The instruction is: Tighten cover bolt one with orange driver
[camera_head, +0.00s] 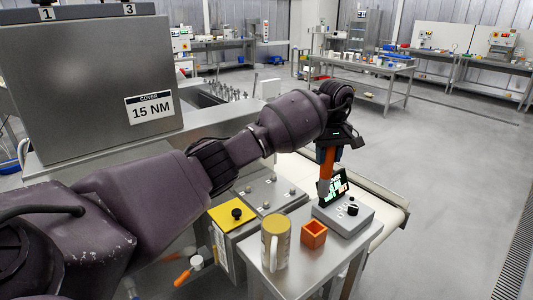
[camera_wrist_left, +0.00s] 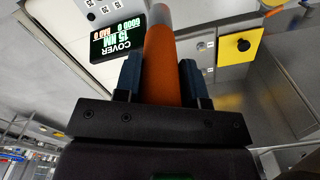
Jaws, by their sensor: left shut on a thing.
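My left gripper (camera_head: 334,150) is shut on the orange driver (camera_head: 327,165), which points down above the right end of the small bench. In the left wrist view the orange driver (camera_wrist_left: 161,68) stands between the two blue fingers of the gripper (camera_wrist_left: 160,78), its grey shaft reaching away. Part of that plate shows in the left wrist view (camera_wrist_left: 204,72). My right gripper is not in view.
A torque box (camera_head: 345,213) with a lit display stands close below the driver. Floor is free at right.

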